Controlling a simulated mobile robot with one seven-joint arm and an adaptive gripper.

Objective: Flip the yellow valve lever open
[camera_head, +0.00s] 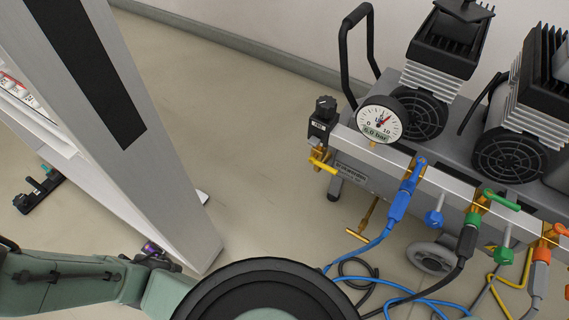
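A small yellow valve lever (321,161) sits at the left end of the metal manifold, below a black regulator knob and left of the round pressure gauge (381,119). It is small, and I cannot tell its exact angle. The gauge face reads 6.0 bar. Other valves along the manifold have a blue lever (414,172), a green lever (501,200) and an orange lever (560,229). My green arm shows at the lower left, well apart from the yellow lever. I cannot make out my gripper in this view.
Blue, black and yellow hoses (375,247) hang from the manifold to the floor. A brass T-shaped part (360,232) hangs below.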

